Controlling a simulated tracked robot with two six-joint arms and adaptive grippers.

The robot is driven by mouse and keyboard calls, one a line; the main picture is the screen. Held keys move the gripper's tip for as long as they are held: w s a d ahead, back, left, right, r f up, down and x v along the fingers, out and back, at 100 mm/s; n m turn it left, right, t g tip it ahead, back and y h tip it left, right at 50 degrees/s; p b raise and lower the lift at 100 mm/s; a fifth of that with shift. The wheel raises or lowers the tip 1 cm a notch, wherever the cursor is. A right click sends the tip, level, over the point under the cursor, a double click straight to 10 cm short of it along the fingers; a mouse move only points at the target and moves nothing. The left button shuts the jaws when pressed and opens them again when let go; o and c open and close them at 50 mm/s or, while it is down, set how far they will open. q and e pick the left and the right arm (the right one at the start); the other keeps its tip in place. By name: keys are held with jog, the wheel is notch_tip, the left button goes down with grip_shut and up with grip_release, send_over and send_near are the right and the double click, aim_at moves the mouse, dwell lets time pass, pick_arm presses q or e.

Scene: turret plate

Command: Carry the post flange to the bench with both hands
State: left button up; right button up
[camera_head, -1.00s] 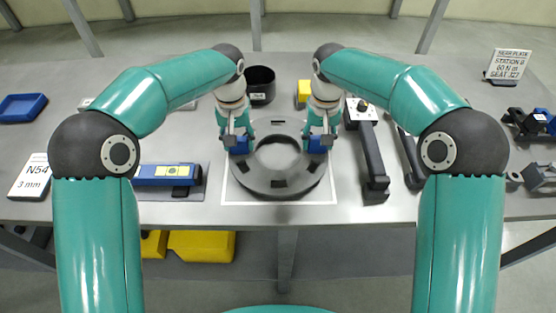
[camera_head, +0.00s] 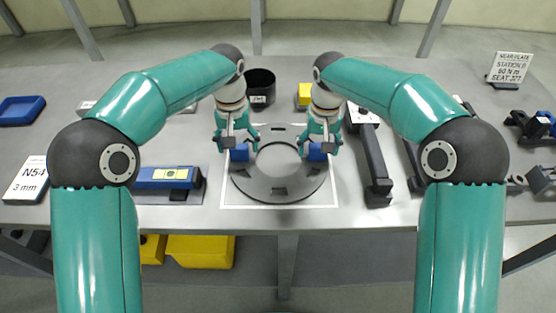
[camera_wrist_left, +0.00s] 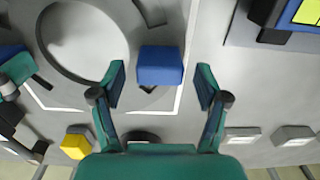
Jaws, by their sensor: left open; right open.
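The post flange (camera_head: 278,192) is a flat grey ring with a large round hole. It lies on the bench (camera_head: 400,208) inside a white square outline. A blue block (camera_head: 240,154) stands on its left side and another blue block (camera_head: 317,153) on its right. My left gripper (camera_head: 237,145) is open above the left block. In the left wrist view that block (camera_wrist_left: 160,66) lies just beyond and between the spread fingertips (camera_wrist_left: 161,85), with gaps on both sides. My right gripper (camera_head: 321,145) is open at the right block and partly hides it.
A black cup (camera_head: 261,82) and a yellow block (camera_head: 304,95) stand behind the flange. A blue-and-yellow tool (camera_head: 165,178) lies left of it, and a dark bar-shaped part (camera_head: 373,165) lies close on the right. Yellow bins (camera_head: 203,250) sit below the bench.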

jog(key=shift+r, duration=0.15)
pick_arm(q)
notch_tip(320, 180, up, 10)
jog(key=shift+r, duration=0.15)
pick_arm(e)
notch_tip(320, 180, up, 12)
jog(key=shift+f, duration=0.2)
pick_arm(q)
jog(key=shift+r, duration=0.15)
pick_arm(e)
jog(key=shift+r, duration=0.15)
pick_arm(q)
notch_tip(320, 180, up, 8)
jog(key=p, duration=0.9)
pick_arm(e)
notch_tip(320, 180, up, 9)
pick_arm(q)
jog(key=shift+f, duration=0.2)
pick_arm(e)
jog(key=shift+f, duration=0.2)
